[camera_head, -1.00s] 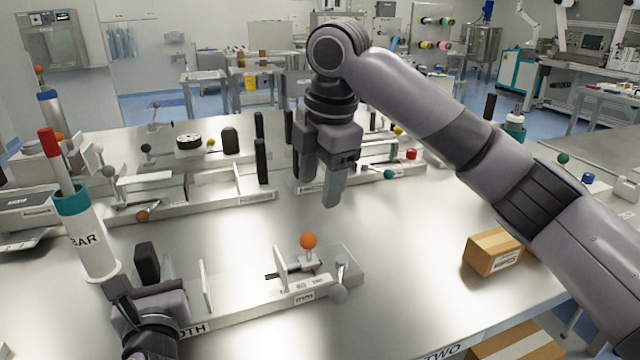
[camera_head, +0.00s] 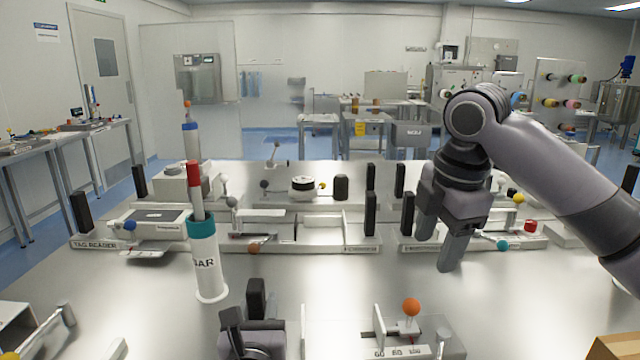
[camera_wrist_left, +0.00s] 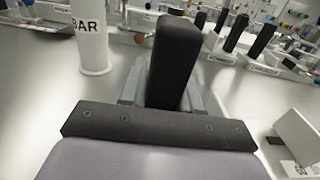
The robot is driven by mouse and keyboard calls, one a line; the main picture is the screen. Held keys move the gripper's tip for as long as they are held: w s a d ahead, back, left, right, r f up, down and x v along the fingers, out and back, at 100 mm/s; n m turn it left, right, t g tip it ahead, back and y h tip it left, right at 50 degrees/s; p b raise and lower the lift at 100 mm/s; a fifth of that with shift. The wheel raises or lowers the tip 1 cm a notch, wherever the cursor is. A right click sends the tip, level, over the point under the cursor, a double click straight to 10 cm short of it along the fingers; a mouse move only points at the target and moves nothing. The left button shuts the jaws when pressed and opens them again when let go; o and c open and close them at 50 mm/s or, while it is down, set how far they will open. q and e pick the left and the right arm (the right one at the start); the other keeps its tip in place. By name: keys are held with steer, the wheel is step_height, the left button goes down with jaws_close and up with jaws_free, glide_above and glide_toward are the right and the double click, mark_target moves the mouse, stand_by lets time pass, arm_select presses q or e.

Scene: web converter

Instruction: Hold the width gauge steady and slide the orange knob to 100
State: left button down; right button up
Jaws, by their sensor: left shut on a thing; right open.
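The width gauge (camera_head: 442,349) lies at the bottom of the head view, partly cut off by the frame edge. Its orange knob (camera_head: 411,307) stands on a slide to the right of an upright white plate (camera_head: 378,326). My left gripper (camera_head: 256,320) is shut on the gauge's black upright handle (camera_head: 256,292); the handle also fills the middle of the left wrist view (camera_wrist_left: 173,62). My right gripper (camera_head: 438,252) is open and empty, pointing down above and beyond the orange knob, apart from it.
A white cylinder with a teal collar and red top (camera_head: 207,262) stands left of the gauge. A cardboard box (camera_head: 615,347) is at the lower right. Several fixtures with black handles line the table's back. Bare table (camera_head: 330,275) lies between.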

arm_select(q)
steer(key=shift+a+f, duration=0.15)
steer(key=shift+f, duration=0.15)
steer(key=c, duration=0.7)
jaws_free()
steer(key=shift+c, duration=0.2)
steer(key=shift+r, duration=0.15)
steer(key=s, duration=0.7)
steer(key=shift+s+d, duration=0.25)
